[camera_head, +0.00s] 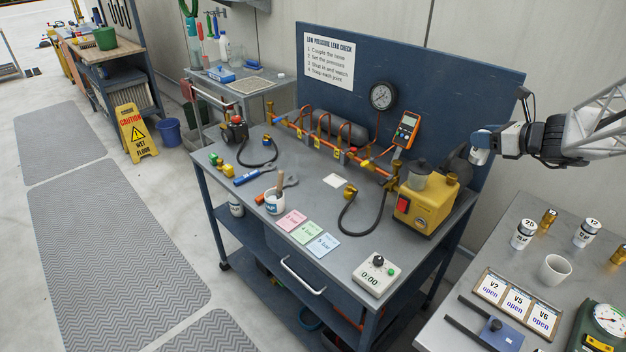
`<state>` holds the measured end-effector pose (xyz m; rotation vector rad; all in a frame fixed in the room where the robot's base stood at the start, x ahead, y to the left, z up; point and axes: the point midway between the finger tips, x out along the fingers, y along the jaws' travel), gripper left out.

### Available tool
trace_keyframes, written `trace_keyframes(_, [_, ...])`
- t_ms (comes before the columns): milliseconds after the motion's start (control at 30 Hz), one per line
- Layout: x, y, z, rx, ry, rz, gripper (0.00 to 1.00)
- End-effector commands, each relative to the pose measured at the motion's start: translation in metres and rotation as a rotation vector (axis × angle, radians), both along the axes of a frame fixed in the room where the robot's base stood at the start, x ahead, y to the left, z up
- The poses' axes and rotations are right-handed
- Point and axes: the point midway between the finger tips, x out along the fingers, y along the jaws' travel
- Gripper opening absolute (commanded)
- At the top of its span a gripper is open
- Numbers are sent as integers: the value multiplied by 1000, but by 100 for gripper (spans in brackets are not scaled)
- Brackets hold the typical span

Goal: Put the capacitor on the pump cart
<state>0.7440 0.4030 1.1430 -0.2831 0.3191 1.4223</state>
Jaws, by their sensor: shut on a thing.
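My gripper (484,143) reaches in from the right and is shut on a small pale cylinder, seemingly a capacitor (479,156). The fingers hide part of it, and any label is too small to read. It hangs in the air near the right back corner of a blue wheeled bench with a grey top (330,238), which looks like the pump cart. A yellow pump (428,207) stands on the right side of this bench, below and left of my gripper. Two white labelled cylinders (524,234) (587,233) stand upright on the metal table at the right.
The metal table (447,328) also holds a white cup (554,269), brass fittings and a card holder (516,303). A back panel (440,80) rises behind the bench. Pipework, a timer (376,274), a black hose and coloured cards crowd the bench, with small bare patches between.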

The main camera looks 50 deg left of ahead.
Motion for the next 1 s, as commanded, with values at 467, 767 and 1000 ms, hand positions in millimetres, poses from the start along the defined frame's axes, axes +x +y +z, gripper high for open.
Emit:
trace_keyframes(467, [-80, 115, 0, -1, -1, 195, 20])
trace_keyframes(767, [-138, 178, 0, -1, 0, 315, 20])
trace_keyframes(1000, [-189, 224, 0, -1, 0, 410, 20])
